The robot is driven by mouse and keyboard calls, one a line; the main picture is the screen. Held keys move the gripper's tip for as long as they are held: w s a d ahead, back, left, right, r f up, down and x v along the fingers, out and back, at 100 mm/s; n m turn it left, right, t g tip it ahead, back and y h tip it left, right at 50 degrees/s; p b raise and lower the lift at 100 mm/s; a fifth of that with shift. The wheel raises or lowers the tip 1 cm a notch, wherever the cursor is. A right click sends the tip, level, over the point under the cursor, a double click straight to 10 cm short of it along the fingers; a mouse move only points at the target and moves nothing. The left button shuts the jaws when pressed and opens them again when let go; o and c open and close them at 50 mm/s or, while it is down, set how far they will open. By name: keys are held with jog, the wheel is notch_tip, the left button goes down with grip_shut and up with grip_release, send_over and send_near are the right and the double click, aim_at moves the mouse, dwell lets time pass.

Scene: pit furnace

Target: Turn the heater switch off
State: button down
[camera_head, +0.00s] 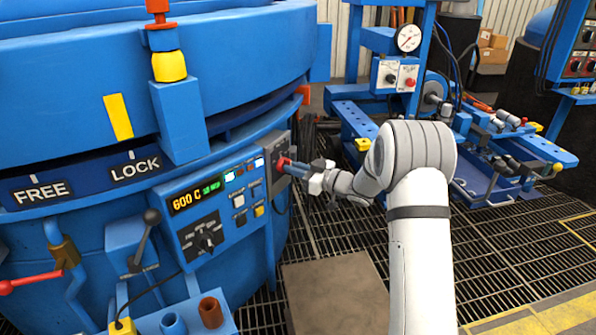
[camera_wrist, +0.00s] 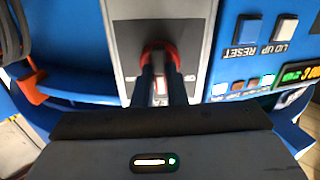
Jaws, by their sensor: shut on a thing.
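The control panel (camera_head: 225,240) has a lit "600 C" display, a dark dial (camera_head: 207,240) and several buttons. A grey-knobbed lever (camera_head: 145,235) stands at its left. A blue bench with a gauge (camera_head: 408,38) stands behind my arm. Grated floor (camera_head: 400,275) is open below.

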jog(key=shift+w+d+f+n+b, duration=0.1)
jog(key=shift+n+b, duration=1.25)
jog(key=shift+n, duration=0.9)
jog(key=shift+w+d+n+b, duration=0.1)
jog(key=shift+n+b, duration=1.2)
jog(key=shift+n, duration=0.95)
jog(key=c, duration=1.5)
grip_release()
jog(key=shift+a, duration=0.1)
jog(key=shift+o, duration=0.2)
jog(key=shift+s, duration=0.1)
jog(key=p+v, duration=0.2)
jog(key=v, duration=0.5)
jog(key=shift+d, duration=0.4)
jog(key=shift+s+p, duration=0.15)
jog(key=shift+p, duration=0.15)
